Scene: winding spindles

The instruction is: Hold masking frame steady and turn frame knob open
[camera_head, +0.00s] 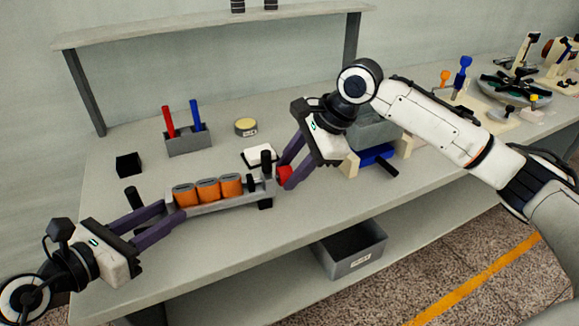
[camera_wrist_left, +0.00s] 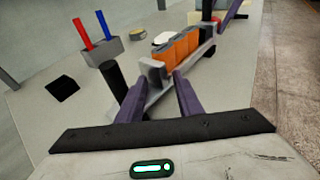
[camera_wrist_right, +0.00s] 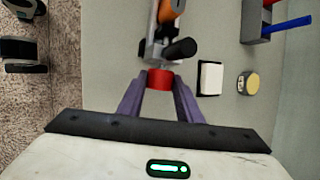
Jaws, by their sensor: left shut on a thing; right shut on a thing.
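The masking frame (camera_head: 222,204) is a grey bar-like holder on the table with three orange cylinders (camera_head: 207,190) seated in it. Black posts stand near its ends. My left gripper (camera_head: 173,213) is shut on the frame's left end; the left wrist view shows its fingers on either side of the grey end block (camera_wrist_left: 152,73). A red knob (camera_head: 285,173) sits at the frame's right end. My right gripper (camera_head: 282,175) is shut on this knob, and the right wrist view shows the red knob (camera_wrist_right: 160,79) between its fingertips.
A holder (camera_head: 188,144) with a red and a blue tool stands behind the frame. A black block (camera_head: 129,164), a yellow round tin (camera_head: 245,126) and a white pad (camera_head: 259,155) lie nearby. A grey bin (camera_head: 352,260) is on the lower shelf. The table's front left is clear.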

